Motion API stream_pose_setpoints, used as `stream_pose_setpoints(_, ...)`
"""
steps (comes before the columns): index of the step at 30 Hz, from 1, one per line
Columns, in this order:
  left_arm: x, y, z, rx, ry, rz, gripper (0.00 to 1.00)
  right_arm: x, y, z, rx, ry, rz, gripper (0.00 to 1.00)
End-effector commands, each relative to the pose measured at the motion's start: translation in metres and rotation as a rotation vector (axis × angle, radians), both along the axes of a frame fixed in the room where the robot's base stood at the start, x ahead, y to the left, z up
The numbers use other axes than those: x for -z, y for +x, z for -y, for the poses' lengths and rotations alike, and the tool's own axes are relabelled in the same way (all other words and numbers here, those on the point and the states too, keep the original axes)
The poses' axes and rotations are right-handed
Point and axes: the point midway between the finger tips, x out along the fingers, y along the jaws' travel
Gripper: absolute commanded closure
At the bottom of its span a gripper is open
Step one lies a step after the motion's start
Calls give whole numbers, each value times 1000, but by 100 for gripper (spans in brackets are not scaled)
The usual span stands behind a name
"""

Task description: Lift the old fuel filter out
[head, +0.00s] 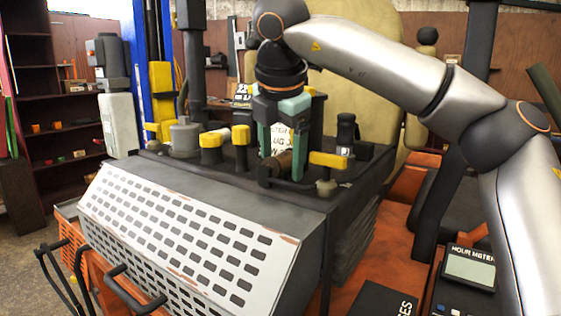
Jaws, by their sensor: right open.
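My right gripper (283,172) comes down from above over the black engine deck, its two teal fingers apart and pointing down. A short brown, dirty cylinder (280,163), which looks like the old fuel filter, lies low between or just behind the fingertips. I cannot tell whether the fingers touch it. A white label (281,138) with partly hidden dark print shows between the fingers above it. The fingers hide parts of both. My left gripper is not in view.
Yellow-capped fittings (328,159) and (211,141) stand close on both sides of the gripper. A black cylinder (346,132) stands to the right. A perforated white grille (180,235) slopes down in front. A seat (365,60) rises behind. An hour meter (470,266) is at lower right.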

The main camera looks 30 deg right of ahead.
Motion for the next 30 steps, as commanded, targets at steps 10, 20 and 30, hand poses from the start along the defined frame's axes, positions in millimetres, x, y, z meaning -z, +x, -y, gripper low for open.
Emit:
stream_pose_setpoints(10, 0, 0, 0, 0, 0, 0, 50, 0, 0, 0, 0, 0, 0, 42)
stream_pose_setpoints(20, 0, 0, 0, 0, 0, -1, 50, 0, 0, 0, 0, 0, 0, 79)
stream_pose_setpoints(30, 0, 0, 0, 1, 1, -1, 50, -1, 0, 0, 1, 0, 1, 100)
